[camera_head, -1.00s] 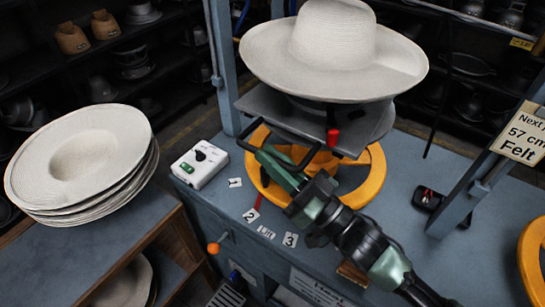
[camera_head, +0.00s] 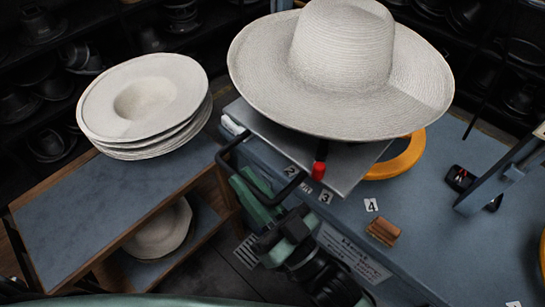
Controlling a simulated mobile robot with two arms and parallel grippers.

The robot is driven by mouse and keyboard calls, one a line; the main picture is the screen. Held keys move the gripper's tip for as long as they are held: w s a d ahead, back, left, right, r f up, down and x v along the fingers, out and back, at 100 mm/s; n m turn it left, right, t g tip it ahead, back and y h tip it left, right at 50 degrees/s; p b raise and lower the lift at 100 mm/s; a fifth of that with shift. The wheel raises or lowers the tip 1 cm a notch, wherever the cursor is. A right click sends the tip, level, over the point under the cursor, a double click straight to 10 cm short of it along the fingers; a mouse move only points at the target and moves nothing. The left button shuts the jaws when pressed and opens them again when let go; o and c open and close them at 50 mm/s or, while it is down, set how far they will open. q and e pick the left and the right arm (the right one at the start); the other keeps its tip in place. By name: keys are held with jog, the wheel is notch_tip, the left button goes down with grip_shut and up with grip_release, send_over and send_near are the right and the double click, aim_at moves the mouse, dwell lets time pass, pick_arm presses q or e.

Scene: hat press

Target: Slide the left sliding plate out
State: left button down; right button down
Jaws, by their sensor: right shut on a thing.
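The left sliding plate (camera_head: 347,168) is a flat grey metal plate. My right gripper (camera_head: 243,181), with green fingers, is shut on the handle. My left gripper is not in view.
A stack of white hats (camera_head: 145,105) stands on a wooden-edged shelf unit (camera_head: 75,215) at left; another white hat (camera_head: 160,232) lies on its lower shelf. A yellow ring (camera_head: 400,157) lies partly under the plate. A brown block (camera_head: 383,230) is on the table.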

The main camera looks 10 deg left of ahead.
jog(key=s+a, duration=0.1)
jog(key=s, duration=0.1)
jog(key=s+a, duration=0.2)
jog(key=shift+s, duration=0.1)
dwell(0.3)
jog(key=c, duration=1.5)
grip_release()
jog(key=shift+o, duration=0.2)
jog(key=shift+s+a, duration=0.15)
